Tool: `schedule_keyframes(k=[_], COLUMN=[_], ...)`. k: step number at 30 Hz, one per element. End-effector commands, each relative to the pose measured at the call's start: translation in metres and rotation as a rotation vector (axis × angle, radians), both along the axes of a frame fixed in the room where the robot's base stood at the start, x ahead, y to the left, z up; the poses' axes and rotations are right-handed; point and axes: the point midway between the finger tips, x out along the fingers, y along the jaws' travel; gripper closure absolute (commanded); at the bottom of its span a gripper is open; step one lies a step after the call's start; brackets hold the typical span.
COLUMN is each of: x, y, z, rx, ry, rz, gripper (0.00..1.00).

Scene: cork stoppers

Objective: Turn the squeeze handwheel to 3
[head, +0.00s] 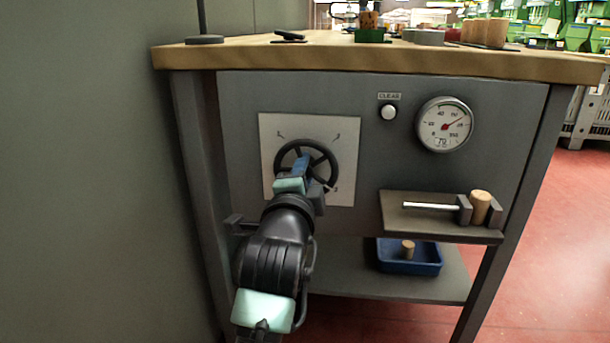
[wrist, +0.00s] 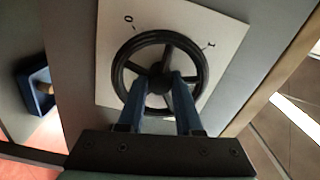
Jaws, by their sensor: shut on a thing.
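The squeeze handwheel (head: 306,143) is a black spoked wheel on a white plate (head: 347,127) on the bench's grey front panel. Small marks sit around it on the plate; one at lower right looks like a 3. In the wrist view the wheel (wrist: 119,73) shows face-on, with what look like 0 and 1 on the plate above it. My gripper (head: 305,160) reaches in from the front. Its two blue fingers (wrist: 157,88) lie over the wheel's middle and are shut on it with a gap between them. The fingers and arm hide the lower wheel, so its pointer is not clear.
A round gauge (head: 445,124) and a white button (head: 389,112) marked CLEAR are at right. Below, a shelf (head: 424,226) holds a cork (head: 480,207) between grey jaws. A blue tray (head: 391,265) with a cork stands lower. A grey wall (head: 80,170) is close on the left.

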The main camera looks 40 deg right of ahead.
Motion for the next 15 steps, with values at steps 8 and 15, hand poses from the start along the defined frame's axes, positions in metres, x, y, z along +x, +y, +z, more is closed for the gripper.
schedule_keyframes(k=[8, 15], x=[0.0002, -0.0001], y=[0.0006, 0.0001], z=[-0.0021, -0.0018], rx=[0.098, 0.13], ry=[-0.106, -0.145], rz=[0.001, -0.001], gripper=[1.0, 1.0])
